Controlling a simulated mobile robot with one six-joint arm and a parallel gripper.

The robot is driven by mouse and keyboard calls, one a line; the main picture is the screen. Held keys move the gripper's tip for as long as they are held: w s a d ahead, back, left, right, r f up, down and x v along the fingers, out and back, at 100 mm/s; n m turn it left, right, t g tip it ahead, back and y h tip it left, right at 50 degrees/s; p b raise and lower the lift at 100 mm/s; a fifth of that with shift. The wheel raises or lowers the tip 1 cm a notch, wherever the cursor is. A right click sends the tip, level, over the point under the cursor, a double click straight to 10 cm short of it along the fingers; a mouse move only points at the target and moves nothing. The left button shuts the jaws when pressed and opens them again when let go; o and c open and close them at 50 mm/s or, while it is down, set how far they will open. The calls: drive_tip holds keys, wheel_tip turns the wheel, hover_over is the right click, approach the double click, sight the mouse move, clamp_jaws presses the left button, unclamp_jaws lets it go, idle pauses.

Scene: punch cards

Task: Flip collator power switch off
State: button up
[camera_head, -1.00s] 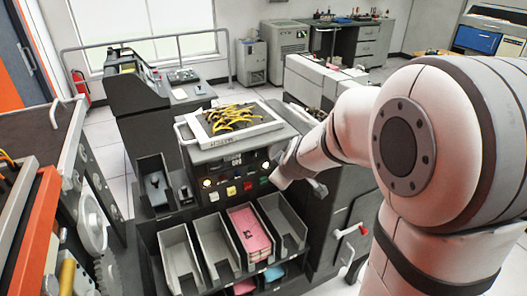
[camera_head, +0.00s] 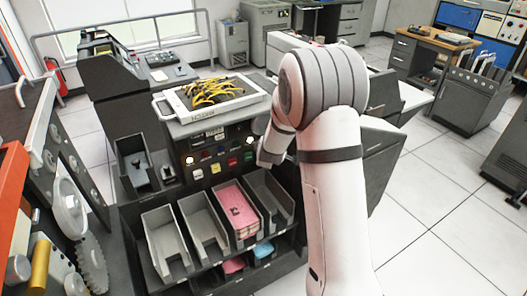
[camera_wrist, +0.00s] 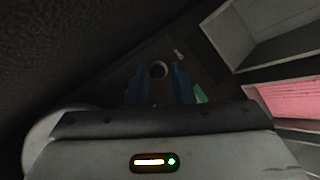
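The collator (camera_head: 215,128) is a dark machine with a control panel of coloured buttons and lit lamps, and card trays below. In the wrist view, my gripper (camera_wrist: 160,82) shows two blue fingers apart, pointing at a dark panel. A round ring-like fitting (camera_wrist: 159,69) shows between the fingertips; I cannot tell whether they touch it. A small pale toggle-like switch (camera_wrist: 179,53) is just beyond and right of the fingertips. A green button (camera_wrist: 200,94) lies right of the right finger. In the head view, my arm hides the fingers and the panel's right part.
Open trays (camera_head: 166,240) line the collator's front, one holding pink cards (camera_head: 236,207). A framed plugboard (camera_head: 214,92) with yellow wires sits on top. An orange-sided machine (camera_head: 15,220) with gears stands close at left. Open tiled floor lies to the right.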

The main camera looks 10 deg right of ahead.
drive_tip(key=shift+w+f, duration=0.2)
drive_tip(key=shift+w, duration=0.05)
drive_tip(key=shift+c, duration=0.4)
